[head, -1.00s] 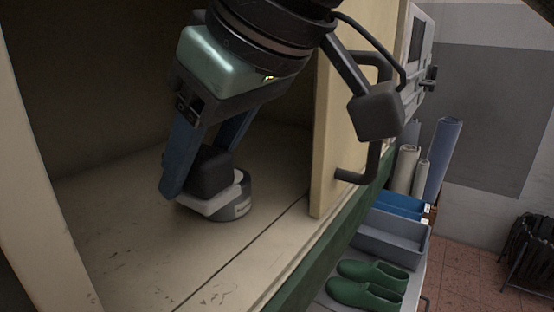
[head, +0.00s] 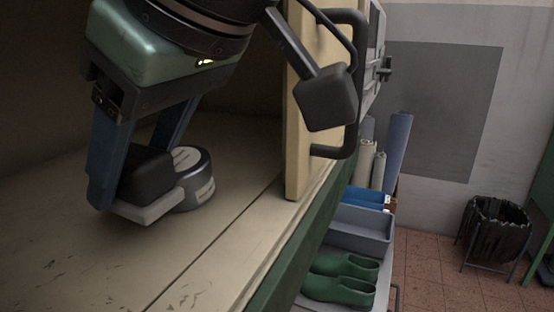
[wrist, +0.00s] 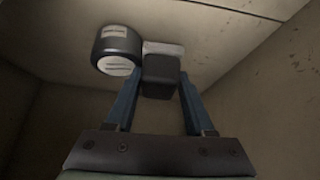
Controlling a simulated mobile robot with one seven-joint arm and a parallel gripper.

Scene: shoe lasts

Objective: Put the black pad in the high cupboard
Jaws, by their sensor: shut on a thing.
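The black pad (head: 147,176) is a dark block with a pale base. My gripper (head: 140,180) is shut on it, with a blue finger on either side. The pad is inside the high cupboard (head: 235,215), low over its cream floor; whether its base touches the floor I cannot tell. In the wrist view the pad (wrist: 160,78) sits between the fingertips. A round grey tin (head: 197,185) with pale labels stands on the cupboard floor just right of the pad, partly hidden by it. Whether they touch I cannot tell.
The cupboard's cream door (head: 300,130) stands open at the right, with a black handle (head: 348,90) close to my wrist. The cupboard floor in front is clear. Below right are green clogs (head: 340,280), a grey tray (head: 360,228) and rolls (head: 396,145). A bin (head: 495,225) stands beyond.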

